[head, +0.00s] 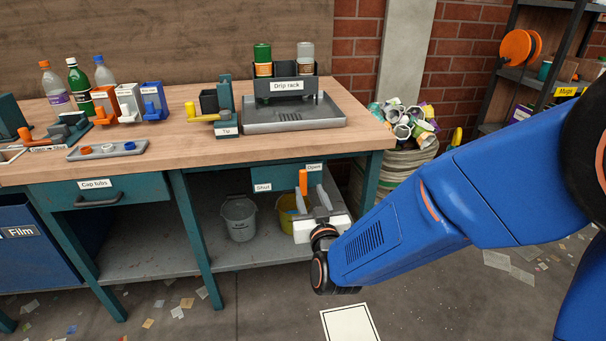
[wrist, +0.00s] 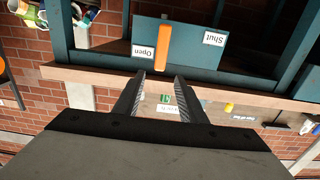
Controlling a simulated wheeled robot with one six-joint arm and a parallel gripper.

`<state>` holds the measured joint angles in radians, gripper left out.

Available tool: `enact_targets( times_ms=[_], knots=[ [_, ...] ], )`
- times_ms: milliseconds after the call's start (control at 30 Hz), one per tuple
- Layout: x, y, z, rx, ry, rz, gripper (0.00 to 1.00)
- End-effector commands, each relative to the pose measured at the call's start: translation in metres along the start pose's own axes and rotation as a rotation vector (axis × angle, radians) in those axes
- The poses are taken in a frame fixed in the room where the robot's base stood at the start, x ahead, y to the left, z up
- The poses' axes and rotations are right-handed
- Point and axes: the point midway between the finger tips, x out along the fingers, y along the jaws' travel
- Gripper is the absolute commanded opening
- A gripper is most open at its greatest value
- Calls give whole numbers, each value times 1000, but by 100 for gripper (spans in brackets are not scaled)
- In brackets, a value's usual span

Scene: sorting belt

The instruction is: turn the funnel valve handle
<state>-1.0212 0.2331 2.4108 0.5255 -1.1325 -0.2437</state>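The orange valve handle (head: 303,181) stands roughly upright on a teal panel under the bench, close to the "Open" label (head: 314,167); the "Shut" label (head: 263,187) is to its left. In the wrist view, which is upside down, the handle (wrist: 161,47) lies ahead of my fingertips, in line with the gap between them. My gripper (head: 311,198) is open and empty, with its fingers apart; it also shows in the wrist view (wrist: 160,76). I cannot tell whether a finger touches the handle. No funnel is clearly visible.
A grey bucket (head: 239,218) and a yellow bucket (head: 287,212) stand on the lower shelf behind my gripper. The bench top (head: 180,105) overhangs the panel and holds a drip rack (head: 285,90) and bottles. A full bin (head: 409,160) stands right of the bench.

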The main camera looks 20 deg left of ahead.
Motion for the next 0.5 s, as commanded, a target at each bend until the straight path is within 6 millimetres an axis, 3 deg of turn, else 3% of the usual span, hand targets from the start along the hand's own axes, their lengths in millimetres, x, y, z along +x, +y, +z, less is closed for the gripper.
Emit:
enact_targets(
  times_ms=[500],
  knots=[
    [87, 0, 1, 0, -1, 1, 38]
  ],
)
